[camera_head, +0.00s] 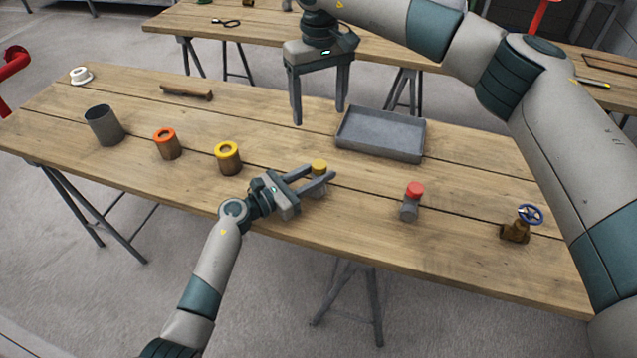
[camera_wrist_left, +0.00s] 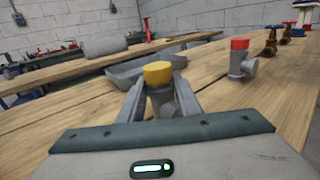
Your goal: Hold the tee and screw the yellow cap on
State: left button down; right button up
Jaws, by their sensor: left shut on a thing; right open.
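The yellow cap (camera_head: 319,165) sits on top of a grey tee (camera_head: 318,190) near the middle of the table. In the left wrist view the yellow cap (camera_wrist_left: 158,73) stands between the fingers, above the grey tee (camera_wrist_left: 162,102). My left gripper (camera_head: 322,178) is shut on the tee, with its fingers on either side just below the cap. Whether the cap is threaded down cannot be told. My right gripper (camera_head: 319,112) is open and empty, pointing down above the table behind the tee.
A grey tray (camera_head: 380,135) lies behind and right of the tee. A red-capped tee (camera_head: 411,201) and a brass valve (camera_head: 517,228) stand to the right. A yellow-topped cylinder (camera_head: 229,158), an orange-topped cylinder (camera_head: 167,144) and a grey cup (camera_head: 104,125) stand to the left.

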dwell(0.3)
pick_arm(q)
jog(key=c, duration=1.2)
grip_release()
jog(key=shift+a, duration=0.15)
jog(key=b+v, duration=0.4)
jog(key=v, duration=1.1)
jog(key=shift+s+a+f, duration=0.1)
jog(key=shift+s+a, duration=0.6)
jog(key=shift+a, duration=0.15)
